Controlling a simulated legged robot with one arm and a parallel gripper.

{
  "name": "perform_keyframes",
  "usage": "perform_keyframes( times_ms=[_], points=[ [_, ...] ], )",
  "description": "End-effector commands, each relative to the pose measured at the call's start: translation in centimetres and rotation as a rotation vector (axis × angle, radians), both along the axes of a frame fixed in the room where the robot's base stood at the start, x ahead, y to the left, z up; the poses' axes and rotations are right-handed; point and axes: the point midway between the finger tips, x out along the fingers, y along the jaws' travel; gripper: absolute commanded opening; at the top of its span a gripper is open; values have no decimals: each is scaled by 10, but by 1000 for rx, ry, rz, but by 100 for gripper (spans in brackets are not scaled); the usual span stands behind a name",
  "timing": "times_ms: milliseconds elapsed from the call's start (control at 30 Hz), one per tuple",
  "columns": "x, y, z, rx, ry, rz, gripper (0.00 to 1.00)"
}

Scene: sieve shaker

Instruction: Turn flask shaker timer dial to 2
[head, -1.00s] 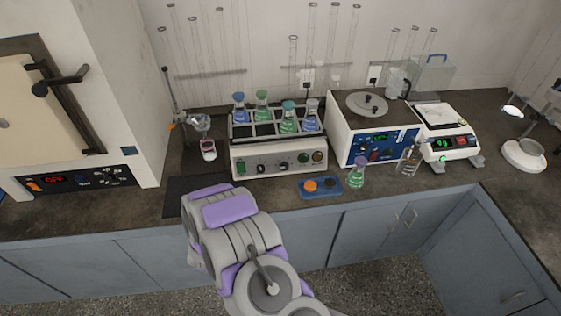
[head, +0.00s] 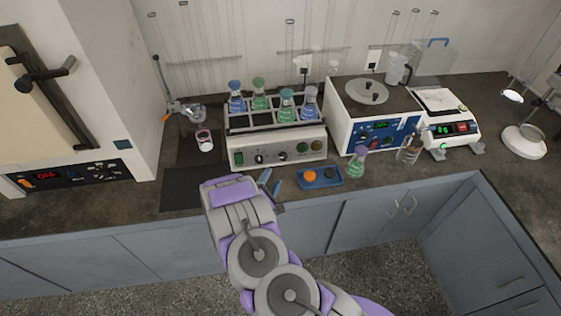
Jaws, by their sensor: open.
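The flask shaker (head: 245,155) is a white box on the counter with several flasks of blue and green liquid in its top rack. Its front panel has a black dial (head: 259,159) at left, another small dark knob (head: 283,156) to its right, and round green and brown buttons. I cannot read the dial markings. My gripper (head: 270,181) is in front of and below the panel, near the counter edge, apart from the dials. Its bluish fingers are open and empty. My arm hides part of the counter front.
A blue tray (head: 328,183) with an orange item lies right of my gripper, with a green flask (head: 357,163) beside it. A dark mat (head: 182,197) lies to the left. A white hotplate-like device (head: 345,131) and a scale (head: 463,129) stand at right.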

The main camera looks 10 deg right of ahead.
Motion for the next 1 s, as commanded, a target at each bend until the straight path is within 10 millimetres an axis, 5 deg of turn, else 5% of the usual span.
perform_keyframes(
  times_ms=[500, 1000],
  points=[
    [75, -45, 0, 0, -2, 0, 61],
    [84, -50, 0, 0, 0, 2, 56]
  ],
)
